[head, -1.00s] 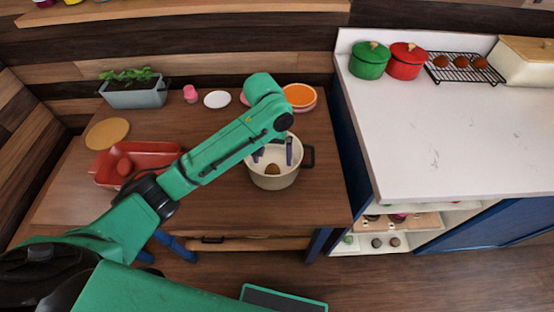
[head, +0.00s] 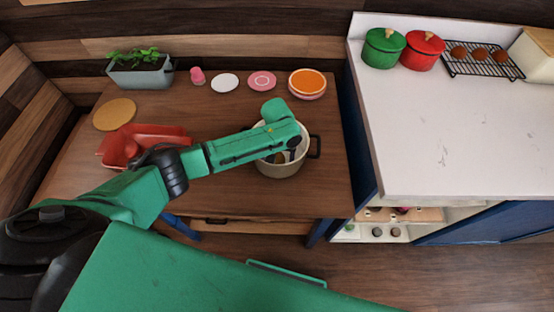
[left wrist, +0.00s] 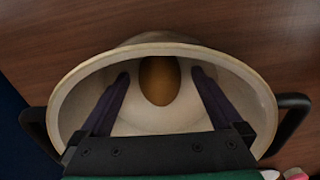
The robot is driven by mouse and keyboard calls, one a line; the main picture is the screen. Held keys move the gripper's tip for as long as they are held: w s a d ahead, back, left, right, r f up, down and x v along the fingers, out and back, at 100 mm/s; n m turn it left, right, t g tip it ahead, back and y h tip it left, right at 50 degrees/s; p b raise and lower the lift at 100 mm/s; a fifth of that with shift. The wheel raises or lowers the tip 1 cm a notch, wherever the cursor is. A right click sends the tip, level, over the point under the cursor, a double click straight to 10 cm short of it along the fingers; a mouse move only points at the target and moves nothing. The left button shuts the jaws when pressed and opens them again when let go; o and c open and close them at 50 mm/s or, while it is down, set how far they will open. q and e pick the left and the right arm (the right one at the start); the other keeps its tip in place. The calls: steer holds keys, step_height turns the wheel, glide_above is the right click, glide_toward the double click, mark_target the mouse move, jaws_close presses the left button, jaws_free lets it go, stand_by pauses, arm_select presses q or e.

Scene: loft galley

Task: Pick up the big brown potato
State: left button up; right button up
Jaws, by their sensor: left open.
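The big brown potato (left wrist: 159,80) lies inside a cream pot (left wrist: 240,70) with black handles, seen in the left wrist view. In the head view the pot (head: 282,170) stands on the wooden table, and my arm covers much of its opening. My left gripper (left wrist: 160,82) reaches down into the pot. Its two dark fingers are apart, one on each side of the potato, with gaps showing between them and it. In the head view the left gripper (head: 284,157) is partly hidden by my wrist. My right gripper is not in view.
A red dish (head: 118,148) and a round wooden board (head: 114,114) are on the table's left. A planter (head: 142,76), small plates (head: 225,83) and a stacked orange bowl (head: 307,82) line the back. A white counter (head: 450,140) with green and red pots stands right.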

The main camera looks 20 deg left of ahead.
arm_select(q)
steer(key=c, duration=1.5)
